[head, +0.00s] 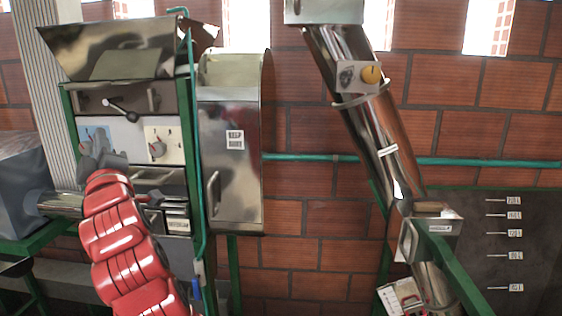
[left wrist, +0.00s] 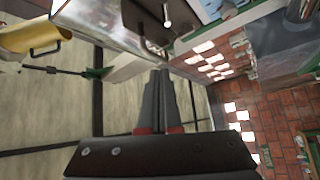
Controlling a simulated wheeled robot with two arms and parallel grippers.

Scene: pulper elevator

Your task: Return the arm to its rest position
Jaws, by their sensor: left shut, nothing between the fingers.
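My red left arm (head: 125,240) reaches up from the bottom left of the head view. Its grey left gripper (head: 92,145) is in front of the pulper machine's panel, close to a dial at the panel's left side. I cannot tell whether it touches the panel. In the left wrist view the fingers of the left gripper (left wrist: 160,75) are together, with nothing between them. My right arm and gripper are not in view.
The pulper machine (head: 120,55) has a metal hopper, a black-knobbed lever (head: 121,108) and a dial (head: 157,149). A metal cabinet (head: 231,150) stands beside it. An inclined elevator tube (head: 375,125) and a dark board (head: 505,255) are to the right, before a brick wall (head: 300,205).

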